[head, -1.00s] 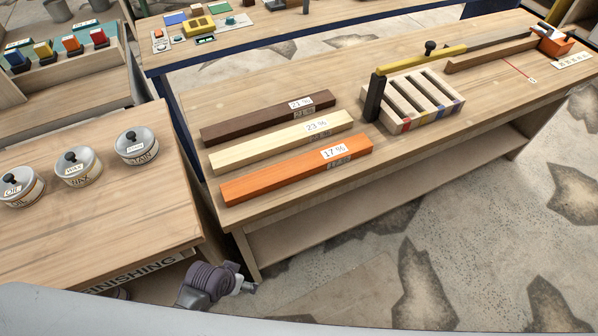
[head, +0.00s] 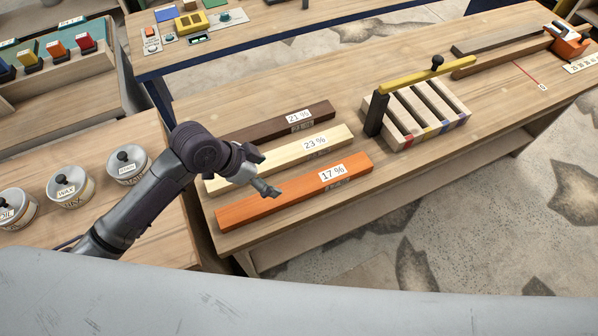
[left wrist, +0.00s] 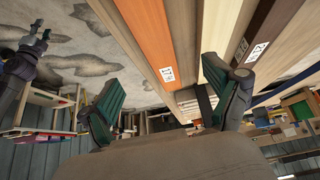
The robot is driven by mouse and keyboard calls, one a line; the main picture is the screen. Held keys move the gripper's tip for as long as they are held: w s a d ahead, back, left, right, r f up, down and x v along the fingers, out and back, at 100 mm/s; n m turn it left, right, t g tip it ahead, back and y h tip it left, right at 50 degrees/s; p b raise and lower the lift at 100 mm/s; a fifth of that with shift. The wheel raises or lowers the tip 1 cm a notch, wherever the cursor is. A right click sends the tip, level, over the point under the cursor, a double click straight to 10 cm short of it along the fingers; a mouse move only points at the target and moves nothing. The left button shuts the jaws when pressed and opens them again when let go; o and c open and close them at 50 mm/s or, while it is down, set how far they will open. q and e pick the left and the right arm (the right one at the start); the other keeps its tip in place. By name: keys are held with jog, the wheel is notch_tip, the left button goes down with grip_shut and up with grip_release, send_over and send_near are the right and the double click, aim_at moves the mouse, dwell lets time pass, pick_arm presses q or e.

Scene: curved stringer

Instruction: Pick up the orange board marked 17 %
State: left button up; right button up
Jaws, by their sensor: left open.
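The orange board (head: 295,192) marked 17 % lies flat near the front edge of the workbench, with its label toward its right end. It also shows in the left wrist view (left wrist: 148,35), running up from the middle. My left gripper (head: 268,190) is above the orange board's left half, in front of the pale board in the head view. In the left wrist view the fingers of this gripper (left wrist: 165,105) are wide apart and nothing is between them. It appears apart from the board. My right gripper is not seen in the head view.
The pale board (head: 325,147) marked 23 % and the dark board (head: 290,122) marked 21 % lie behind. A slotted rack (head: 430,112) with a yellow bar (head: 415,80) stands to the right. Cans, including the wax can (head: 70,188), stand on the left table.

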aim_at(297, 187)
pick_arm(q)
jog(key=shift+x, duration=0.9)
jog(key=x, duration=0.5)
jog(key=shift+s+d+f+p, duration=0.1)
jog(key=shift+d+f+p, duration=0.05)
jog(key=shift+d+p, duration=0.25)
jog(key=shift+f, duration=0.3)
jog(key=x, duration=0.1)
jog(key=p+x, duration=0.1)
jog(key=shift+d+f, duration=0.15)
jog(key=shift+d, duration=0.25)
jog(key=shift+x, duration=1.15)
jog(key=shift+w+d+f, duration=0.1)
jog(key=shift+w+f, duration=0.1)
jog(key=shift+w, duration=0.05)
jog(key=shift+c, duration=1.9)
grip_shut()
jog(key=shift+r, duration=0.1)
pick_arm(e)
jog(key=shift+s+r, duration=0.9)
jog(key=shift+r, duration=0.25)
